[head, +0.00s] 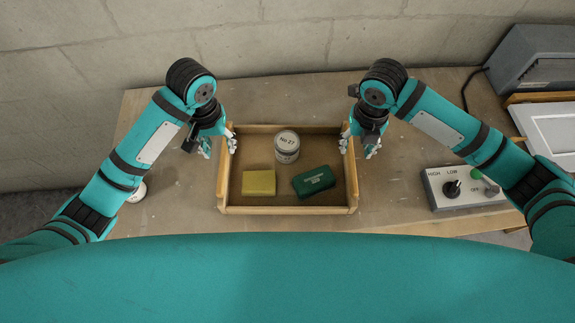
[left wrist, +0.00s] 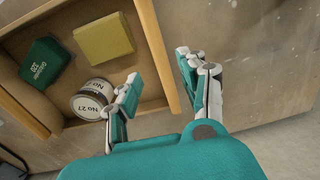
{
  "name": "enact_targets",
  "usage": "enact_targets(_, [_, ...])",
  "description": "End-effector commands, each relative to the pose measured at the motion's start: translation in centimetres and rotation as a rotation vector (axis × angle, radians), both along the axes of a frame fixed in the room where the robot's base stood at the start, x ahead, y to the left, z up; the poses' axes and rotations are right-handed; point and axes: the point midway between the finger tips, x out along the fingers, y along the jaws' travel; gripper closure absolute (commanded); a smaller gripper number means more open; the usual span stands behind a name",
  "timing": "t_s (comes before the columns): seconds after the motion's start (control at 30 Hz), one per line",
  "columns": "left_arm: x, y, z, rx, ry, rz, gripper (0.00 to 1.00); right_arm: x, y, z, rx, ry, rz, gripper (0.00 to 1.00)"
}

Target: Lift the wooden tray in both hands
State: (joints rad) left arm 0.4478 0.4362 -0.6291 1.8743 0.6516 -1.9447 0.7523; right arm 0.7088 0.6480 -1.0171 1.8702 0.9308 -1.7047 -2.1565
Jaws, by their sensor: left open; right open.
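The wooden tray (head: 288,211) lies on the workbench, holding a yellow block (head: 259,183), a green box (head: 314,181) and a can marked No 27 (head: 287,147). My left gripper (head: 219,146) is open at the tray's left wall. In the left wrist view the fingers of my left gripper (left wrist: 160,88) are on either side of that tray wall (left wrist: 162,60), one over the inside and one outside, with gaps visible. My right gripper (head: 358,147) is open at the tray's right wall; whether it touches the wall I cannot tell.
A control box (head: 463,187) with a black knob and levers stands on the workbench (head: 400,205) to the right. A grey case (head: 525,60) and a white panel in a wooden frame (head: 550,125) are at the far right. A block wall (head: 270,35) runs behind. A white round thing (head: 138,192) is partly hidden by my left arm.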

Motion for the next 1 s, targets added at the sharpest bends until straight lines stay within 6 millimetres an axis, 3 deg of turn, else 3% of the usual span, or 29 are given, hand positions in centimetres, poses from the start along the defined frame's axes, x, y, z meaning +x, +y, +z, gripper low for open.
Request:
enact_targets(0.3, [0.0, 0.1, -6.4, 0.003, 0.002, 0.0, 0.58, -0.1, 0.1, -6.5, 0.0, 0.004, -0.001, 0.58])
enact_targets(0.5, [0.0, 0.0, -9.3, 0.002, 0.0, 0.0, 0.58, -0.1, 0.0, -9.4, 0.0, 0.003, -0.001, 0.58])
enact_targets(0.7, [0.0, 0.0, -10.6, 0.001, -0.001, -0.001, 0.58, 0.0, 0.0, -10.7, 0.0, 0.001, -0.001, 0.58])
enact_targets(1.0, [0.1, 0.0, -10.8, 0.001, -0.002, -0.002, 0.58, 0.0, 0.0, -10.8, 0.0, 0.0, 0.0, 0.58])
